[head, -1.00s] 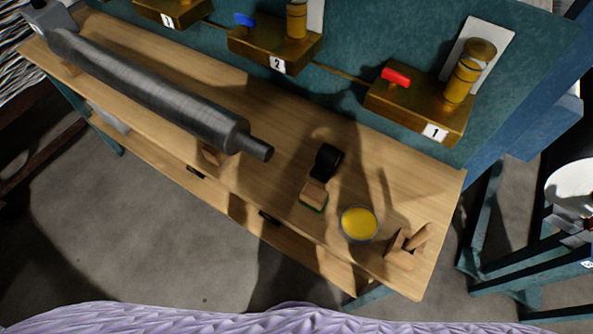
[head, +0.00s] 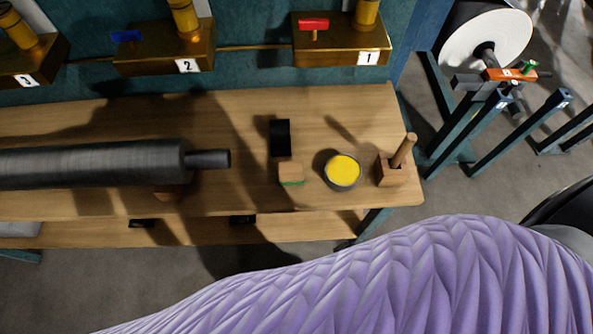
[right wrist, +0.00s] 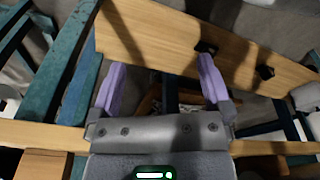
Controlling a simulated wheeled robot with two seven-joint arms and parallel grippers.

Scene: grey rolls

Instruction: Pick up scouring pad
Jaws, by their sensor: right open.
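The scouring pad looks to be the small tan block with a green underside (head: 291,173). It lies on the wooden workbench (head: 240,101), in front of a black block and left of a round tin of yellow stuff. My right gripper shows only in the right wrist view (right wrist: 160,64). Its two purple fingers are wide apart with nothing between them. I cannot make out the pad in that view. My left gripper is not in view.
A long grey roller (head: 90,163) lies on the left of the bench. The black block (head: 280,137), yellow tin (head: 342,170) and wooden holder with a peg (head: 392,171) stand close around the pad. Brass valve boxes (head: 342,45) line the back. A lower shelf (head: 290,231) runs below.

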